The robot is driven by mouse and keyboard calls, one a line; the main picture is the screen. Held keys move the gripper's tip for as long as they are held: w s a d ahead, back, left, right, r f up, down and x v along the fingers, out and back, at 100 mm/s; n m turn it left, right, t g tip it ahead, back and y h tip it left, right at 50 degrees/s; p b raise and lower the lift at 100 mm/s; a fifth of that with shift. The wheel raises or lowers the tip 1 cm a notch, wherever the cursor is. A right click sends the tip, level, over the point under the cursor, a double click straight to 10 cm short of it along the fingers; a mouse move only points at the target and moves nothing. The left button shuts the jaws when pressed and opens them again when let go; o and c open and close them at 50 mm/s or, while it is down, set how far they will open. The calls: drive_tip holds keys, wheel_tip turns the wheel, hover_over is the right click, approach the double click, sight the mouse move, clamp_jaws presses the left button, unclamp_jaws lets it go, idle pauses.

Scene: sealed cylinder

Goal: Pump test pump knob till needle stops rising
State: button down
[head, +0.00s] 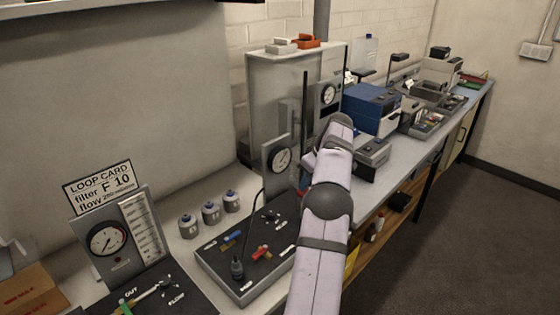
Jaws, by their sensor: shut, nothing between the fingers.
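A dark board (225,269) lies on the bench left of my arm. On it stand a black knob-topped post (237,268), which looks like the pump knob, a red handle (262,253) and a blue handle (232,237). The small labels are too blurred to read surely. A round gauge (281,161) on a grey upright panel stands at the board's back; its needle is too small to read. My arm reaches up past the board's right side, its wrist bent near the panel. My gripper's fingers are hidden behind the arm, well apart from the black knob.
Several small grey bottles (210,213) stand behind the board. At left is a second gauge panel (107,238) with a loop card (98,187). A tall clear cabinet (275,95) stands behind; a blue instrument (371,106) sits right. Floor at right is clear.

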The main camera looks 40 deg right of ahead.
drive_tip(key=shift+f, duration=0.5)
idle(0.4)
wheel_tip(320, 180, up, 9)
drive_tip(key=p, duration=0.9)
drive_tip(key=shift+r, duration=0.2)
idle(0.5)
